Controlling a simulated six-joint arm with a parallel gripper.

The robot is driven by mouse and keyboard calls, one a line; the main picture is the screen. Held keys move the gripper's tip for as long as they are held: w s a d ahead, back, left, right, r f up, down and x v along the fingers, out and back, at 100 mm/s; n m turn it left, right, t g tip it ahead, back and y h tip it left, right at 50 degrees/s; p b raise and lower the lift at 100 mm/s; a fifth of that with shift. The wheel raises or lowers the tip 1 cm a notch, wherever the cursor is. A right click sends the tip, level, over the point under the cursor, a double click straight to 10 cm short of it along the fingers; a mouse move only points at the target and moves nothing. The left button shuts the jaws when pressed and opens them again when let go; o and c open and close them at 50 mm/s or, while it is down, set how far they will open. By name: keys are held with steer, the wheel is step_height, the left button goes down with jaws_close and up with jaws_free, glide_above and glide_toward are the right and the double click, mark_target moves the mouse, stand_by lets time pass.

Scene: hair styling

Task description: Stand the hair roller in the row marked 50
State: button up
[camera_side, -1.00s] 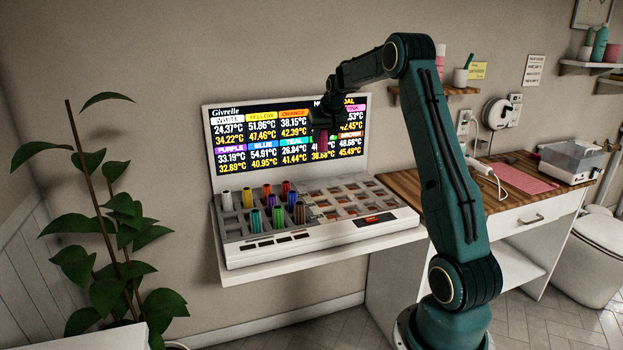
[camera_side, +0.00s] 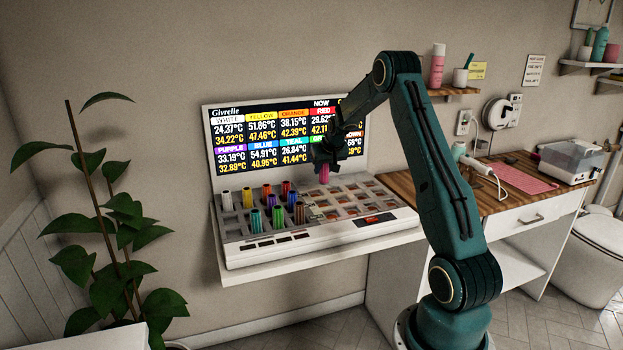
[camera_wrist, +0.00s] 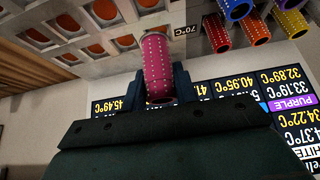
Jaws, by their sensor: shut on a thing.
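My gripper (camera_side: 325,157) is shut on a pink hair roller (camera_side: 324,175), which points down below the jaws. The roller (camera_wrist: 157,62) also shows in the wrist view, with its dotted sides and open end between the fingers (camera_wrist: 160,88). It hangs above the heater unit (camera_side: 240,257), near the back of the socket grid and right of the standing rollers, apart from the sockets as far as I can tell. A "70°C" mark (camera_wrist: 183,30) is readable in the wrist view. I cannot make out a 50 mark.
Several coloured rollers (camera_side: 278,216) stand in the left part of the unit. The sockets on the right (camera_side: 362,196) look empty. A temperature screen (camera_side: 240,180) stands behind the unit, close to my gripper. A wooden counter (camera_side: 480,205) lies to the right.

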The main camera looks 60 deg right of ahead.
mark_target(324, 180)
steer(key=shift+f, duration=2.35)
steer(key=shift+f, duration=0.1)
steer(key=shift+f, duration=2.05)
steer(key=shift+f, duration=0.1)
steer(key=o, duration=1)
steer(key=shift+s+a+r, duration=0.1)
steer(key=shift+r, duration=0.3)
steer(key=shift+v, duration=5.7)
